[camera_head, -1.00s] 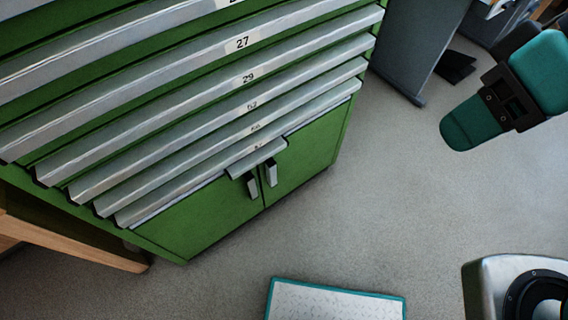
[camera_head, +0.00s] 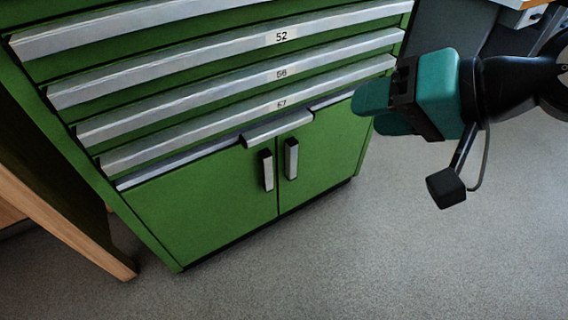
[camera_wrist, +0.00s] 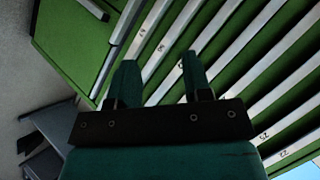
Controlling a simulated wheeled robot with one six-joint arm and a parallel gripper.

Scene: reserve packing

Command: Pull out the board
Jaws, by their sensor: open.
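In the wrist view, my gripper's two fingers (camera_wrist: 160,75) stand apart before the drawer fronts. The board's edge (camera_wrist: 124,22) runs at the upper left there.
Two green doors with grey handles (camera_head: 291,158) are below the board. Numbered drawers with protruding grey fronts (camera_head: 280,76) are stacked above. A wooden leg (camera_head: 75,225) stands at the left, and a grey desk is behind my arm. The floor in front is clear.

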